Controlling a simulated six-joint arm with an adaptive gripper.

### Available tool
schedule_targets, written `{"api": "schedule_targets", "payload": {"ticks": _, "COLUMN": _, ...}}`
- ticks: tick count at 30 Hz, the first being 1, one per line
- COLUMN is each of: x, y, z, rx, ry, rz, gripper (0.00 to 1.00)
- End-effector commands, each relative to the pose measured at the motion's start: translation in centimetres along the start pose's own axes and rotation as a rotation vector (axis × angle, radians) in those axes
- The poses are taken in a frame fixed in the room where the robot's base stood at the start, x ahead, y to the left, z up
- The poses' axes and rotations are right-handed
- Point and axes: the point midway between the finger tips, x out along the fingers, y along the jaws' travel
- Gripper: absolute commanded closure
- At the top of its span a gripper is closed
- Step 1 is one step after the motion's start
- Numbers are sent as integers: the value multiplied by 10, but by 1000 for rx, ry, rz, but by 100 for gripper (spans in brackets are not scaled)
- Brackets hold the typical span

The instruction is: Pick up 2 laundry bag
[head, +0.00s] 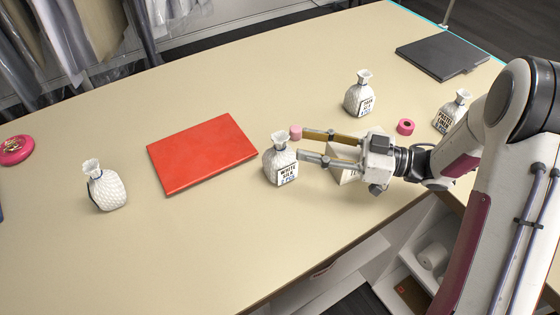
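Several small white laundry bags with gathered necks stand on the table. One labelled bag (281,168) is in the middle, right at the tips of my gripper (298,144). The two fingers are apart and point left toward this bag's neck; whether they touch it I cannot tell. Another labelled bag (360,98) stands behind the gripper, and one (453,113) is at the right, partly hidden by my arm. A textured bag (106,189) stands at the left, with no label visible.
A red flat folder (202,153) lies left of the middle bag. A pale box (343,170) is partly hidden beneath my gripper. A pink roll (405,127), a dark flat case (441,55) and a pink round item (16,149) also lie on the table (240,240). The front-left area is clear.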

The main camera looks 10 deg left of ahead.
Motion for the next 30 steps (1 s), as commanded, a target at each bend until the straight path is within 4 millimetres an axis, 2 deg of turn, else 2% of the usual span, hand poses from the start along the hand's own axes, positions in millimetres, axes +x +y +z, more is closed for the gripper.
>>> {"api": "schedule_targets", "payload": {"ticks": 17, "x": 9, "y": 0, "z": 0, "rx": 0, "ry": -1, "rz": -1, "gripper": 65}}
{"api": "schedule_targets", "payload": {"ticks": 30, "x": 49, "y": 0, "z": -2, "rx": 0, "ry": -1, "rz": -1, "gripper": 65}}
